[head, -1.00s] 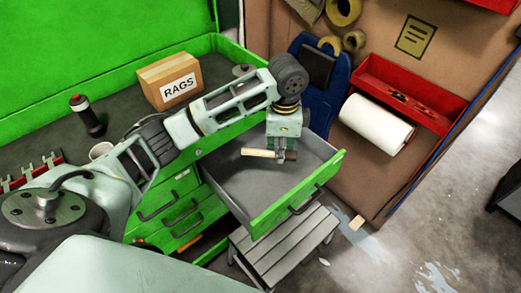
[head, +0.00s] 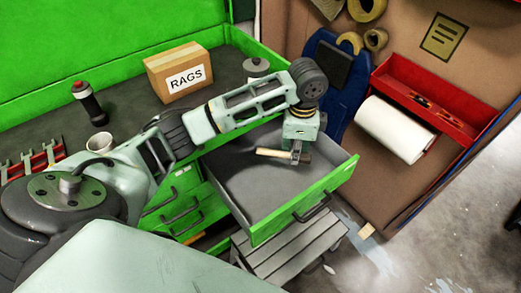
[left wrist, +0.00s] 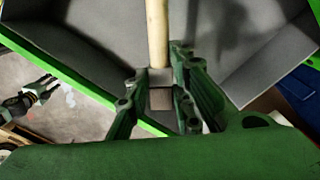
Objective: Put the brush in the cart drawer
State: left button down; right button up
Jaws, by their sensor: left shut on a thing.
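The brush (head: 270,152) has a pale wooden handle that points left. My left gripper (head: 297,155) is shut on it and holds it over the open green cart drawer (head: 345,177). The drawer's grey inside looks empty. In the left wrist view the brush handle (left wrist: 157,35) runs up between the fingers of my left gripper (left wrist: 158,78), with its metal band at the fingertips. The drawer floor (left wrist: 100,40) lies behind it. The gap between brush and floor is hard to judge. What looks like my right gripper (left wrist: 40,90) shows at the left edge, small and unclear.
On the cart top are a RAGS box (head: 178,72), a dark flashlight-like cylinder (head: 89,103), a white cup (head: 99,143) and a red tool rack (head: 35,160). A grey step stool (head: 290,258) stands below the drawer. A red shelf with a paper roll (head: 396,128) hangs at right.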

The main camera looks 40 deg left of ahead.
pick_arm(q)
notch_tip(320, 180, down, 2)
jog(key=shift+w+f+b, duration=0.1)
jog(key=shift+b, duration=0.2)
jog(key=p, duration=0.1)
send_over(290, 182)
notch_tip(290, 182, down, 5)
jog(key=shift+f, duration=0.1)
jog(key=shift+f+p, duration=0.35)
jog(key=shift+f, duration=1.95)
pick_arm(e)
jog(key=shift+w+r, duration=0.15)
jog(key=shift+w, duration=0.15)
pick_arm(q)
jog(key=shift+f, duration=0.15)
jog(key=c, duration=1.5)
grip_release()
jog(key=shift+c, duration=0.2)
pick_arm(e)
jog(key=shift+a, duration=0.1)
pick_arm(q)
notch_tip(290, 182, up, 12)
jog(key=shift+r+b, duration=0.15)
jog(key=shift+b, duration=0.55)
pick_arm(e)
jog(key=shift+f, duration=0.7)
